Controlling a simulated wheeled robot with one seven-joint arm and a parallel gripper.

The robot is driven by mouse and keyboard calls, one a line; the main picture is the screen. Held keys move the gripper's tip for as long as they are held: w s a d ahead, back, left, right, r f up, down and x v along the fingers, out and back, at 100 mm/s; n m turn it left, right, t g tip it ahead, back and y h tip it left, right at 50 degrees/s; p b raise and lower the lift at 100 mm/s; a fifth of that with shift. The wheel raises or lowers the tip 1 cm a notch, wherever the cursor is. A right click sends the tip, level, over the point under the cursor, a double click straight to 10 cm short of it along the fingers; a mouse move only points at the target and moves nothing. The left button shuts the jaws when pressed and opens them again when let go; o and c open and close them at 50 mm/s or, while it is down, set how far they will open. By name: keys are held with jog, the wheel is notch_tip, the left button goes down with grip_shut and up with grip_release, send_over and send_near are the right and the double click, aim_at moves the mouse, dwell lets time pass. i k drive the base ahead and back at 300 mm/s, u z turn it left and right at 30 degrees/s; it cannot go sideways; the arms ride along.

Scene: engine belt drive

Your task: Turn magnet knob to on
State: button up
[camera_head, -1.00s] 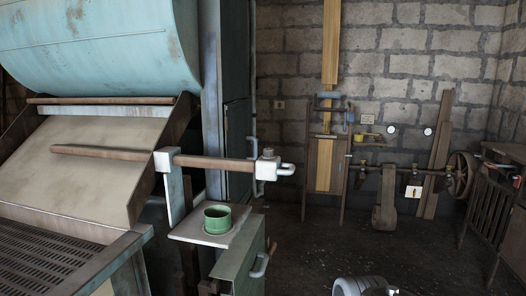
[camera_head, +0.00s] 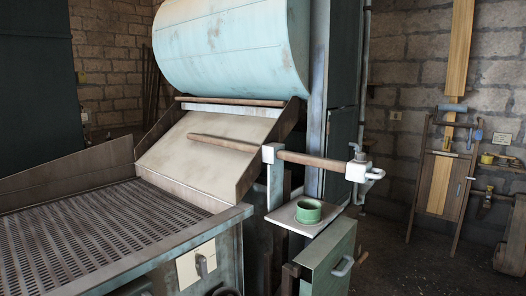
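A grey knob (camera_head: 201,266) sits on a pale square plate (camera_head: 187,268) on the side of the slatted machine bed, at the lower middle of the head view. It looks like the magnet knob. Its handle seems to point roughly up and down. Any marks on the plate are too small to read. My gripper is not in view, so its fingers and its distance from the knob are hidden. A small grey rounded piece shows at the bottom edge below the plate; I cannot tell what it is.
The slatted bed (camera_head: 110,225) fills the lower left, under a large pale blue drum (camera_head: 230,45). A green cup (camera_head: 308,211) stands on a small shelf right of the knob, above a green cabinet (camera_head: 328,262) with a handle. Open floor lies further right.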

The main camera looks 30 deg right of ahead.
aim_at(360, 157)
jog(key=u, duration=1.3)
jog(key=k, duration=0.5)
jog(key=z, duration=1.3)
